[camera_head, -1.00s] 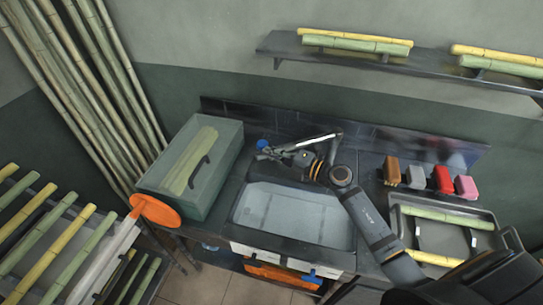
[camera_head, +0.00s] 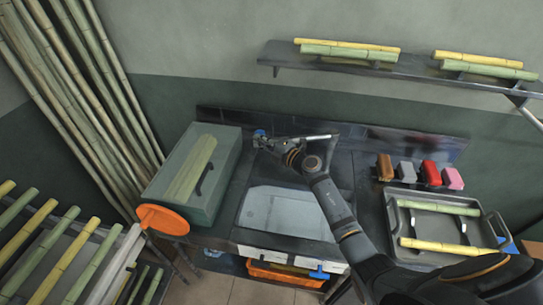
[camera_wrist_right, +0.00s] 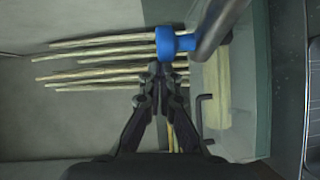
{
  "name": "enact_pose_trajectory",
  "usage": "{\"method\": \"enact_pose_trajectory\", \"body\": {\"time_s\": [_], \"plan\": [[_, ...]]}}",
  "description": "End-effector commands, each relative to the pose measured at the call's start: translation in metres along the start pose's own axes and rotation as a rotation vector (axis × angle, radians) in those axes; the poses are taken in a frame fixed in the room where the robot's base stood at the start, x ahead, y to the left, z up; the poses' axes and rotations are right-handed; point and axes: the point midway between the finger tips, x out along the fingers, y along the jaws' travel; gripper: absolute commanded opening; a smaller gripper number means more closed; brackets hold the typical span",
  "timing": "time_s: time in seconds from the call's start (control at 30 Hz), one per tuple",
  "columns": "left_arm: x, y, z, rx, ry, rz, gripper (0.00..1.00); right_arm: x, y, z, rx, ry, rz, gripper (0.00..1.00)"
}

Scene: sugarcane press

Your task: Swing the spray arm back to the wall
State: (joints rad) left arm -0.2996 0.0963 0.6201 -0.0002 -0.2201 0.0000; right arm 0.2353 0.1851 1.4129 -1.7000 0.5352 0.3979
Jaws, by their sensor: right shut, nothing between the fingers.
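The spray arm (camera_head: 318,137) is a pale tube above the back of the sink, with a blue end (camera_head: 259,133) at its left. In the right wrist view the tube (camera_wrist_right: 217,27) runs to the upper right from the blue end (camera_wrist_right: 174,43). My right gripper (camera_head: 260,143) is beside the blue end, by the box's right side. In the wrist view its fingertips (camera_wrist_right: 158,72) are together and empty, just below the blue end; I cannot tell whether they touch it. My right arm hides part of the spray arm. My left gripper is not in view.
The sink (camera_head: 285,213) lies below my right arm. A green box (camera_head: 221,185) stands left of it, and a grey tray (camera_head: 468,240) with cane lies right. Several brushes (camera_head: 430,172) stand behind the tray. The dark backsplash (camera_head: 228,119) runs along the wall (camera_head: 200,98).

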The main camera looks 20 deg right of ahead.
Motion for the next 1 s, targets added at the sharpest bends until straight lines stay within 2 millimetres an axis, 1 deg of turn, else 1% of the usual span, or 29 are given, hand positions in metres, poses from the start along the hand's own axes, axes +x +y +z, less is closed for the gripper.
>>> {"method": "enact_pose_trajectory", "body": {"time_s": [0.03,0.13,0.3,0.4,0.53,0.7,1.0], "plan": [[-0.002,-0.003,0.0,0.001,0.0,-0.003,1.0,0.011,0.004,0.007,-0.001,0.0,0.001,0.0],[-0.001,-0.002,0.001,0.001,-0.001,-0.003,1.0,0.029,0.005,0.018,0.002,-0.014,0.002,0.0],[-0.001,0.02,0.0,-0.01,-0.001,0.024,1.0,0.053,0.008,0.036,0.01,-0.126,0.011,0.0],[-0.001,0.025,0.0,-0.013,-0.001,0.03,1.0,0.063,0.009,0.046,0.014,-0.177,0.015,0.0],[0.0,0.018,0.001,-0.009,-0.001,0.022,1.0,0.072,0.011,0.056,0.018,-0.225,0.02,0.0],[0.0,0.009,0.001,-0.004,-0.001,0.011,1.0,0.078,0.012,0.063,0.02,-0.258,0.022,0.0],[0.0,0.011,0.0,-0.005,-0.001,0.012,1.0,0.079,0.013,0.067,0.019,-0.27,0.024,0.0]]}}
